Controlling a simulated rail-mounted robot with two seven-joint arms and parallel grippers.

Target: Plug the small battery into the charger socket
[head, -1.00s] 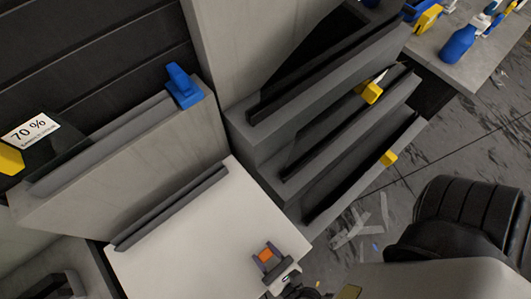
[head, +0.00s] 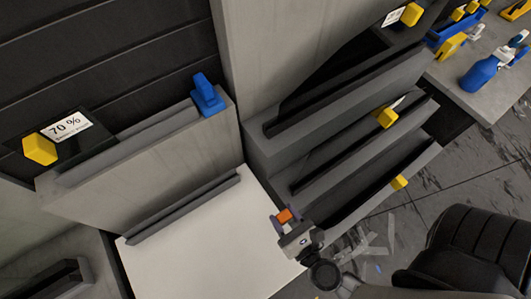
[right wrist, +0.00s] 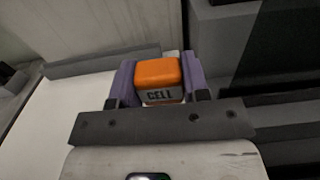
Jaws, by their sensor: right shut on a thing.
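The small battery is an orange-topped block (head: 285,215) between the fingers of my right gripper (head: 283,219). In the right wrist view the battery (right wrist: 158,80) shows a pale front marked "CELL". The purple fingers of my right gripper (right wrist: 158,82) are shut on its two sides. The battery is held near the right edge of the white tabletop in the head view. I cannot make out a charger socket in either view. My left gripper is not in view.
A white tabletop (head: 205,255) with a dark grey ledge (head: 185,207) is otherwise bare. Grey stepped racks (head: 345,135) holding dark sheets with yellow blocks stand to the right. A blue tool (head: 207,97) sits on the grey wall. A black seat (head: 470,245) is at lower right.

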